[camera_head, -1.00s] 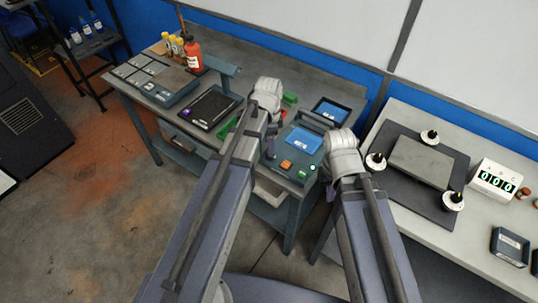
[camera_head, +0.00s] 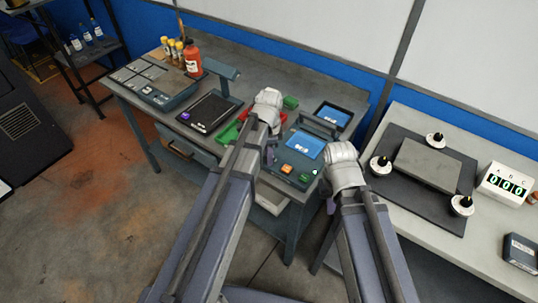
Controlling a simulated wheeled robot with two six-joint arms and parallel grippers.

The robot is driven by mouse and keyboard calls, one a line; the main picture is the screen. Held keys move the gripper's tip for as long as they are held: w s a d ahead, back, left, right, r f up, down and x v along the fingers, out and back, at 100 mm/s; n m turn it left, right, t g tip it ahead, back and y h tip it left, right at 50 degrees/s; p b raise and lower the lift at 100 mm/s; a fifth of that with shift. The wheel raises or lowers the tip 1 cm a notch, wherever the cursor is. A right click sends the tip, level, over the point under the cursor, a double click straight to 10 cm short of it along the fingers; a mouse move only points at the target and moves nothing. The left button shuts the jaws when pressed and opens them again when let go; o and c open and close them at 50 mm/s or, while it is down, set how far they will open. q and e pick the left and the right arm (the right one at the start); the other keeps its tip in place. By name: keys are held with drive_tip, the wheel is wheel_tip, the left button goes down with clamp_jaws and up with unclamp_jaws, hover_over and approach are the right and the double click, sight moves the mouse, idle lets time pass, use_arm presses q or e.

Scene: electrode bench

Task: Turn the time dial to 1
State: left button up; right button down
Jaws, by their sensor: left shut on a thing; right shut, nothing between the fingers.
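A dark control unit with a lit blue screen (camera_head: 305,145), an orange button (camera_head: 287,168) and a green button (camera_head: 304,178) sits on the left bench. My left gripper (camera_head: 270,155) is at the unit's left side, fingers down, shut on a small part there that appears to be the time dial. The fingers and wrist hide the dial's face, so its setting cannot be read. My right gripper (camera_head: 329,192) is shut and empty, just off the unit's right front corner.
A dark tray (camera_head: 211,110), bottles (camera_head: 193,60) and a second screen (camera_head: 333,115) share the left bench (camera_head: 250,70). The right table holds several black-knobbed white dials (camera_head: 435,139) around a grey plate and a display reading 000 (camera_head: 507,183).

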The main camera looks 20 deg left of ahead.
use_arm(q)
clamp_jaws()
drive_tip(key=n, duration=0.4)
drive_tip(key=shift+n, duration=2.4)
drive_tip(key=o, duration=0.6)
unclamp_jaws()
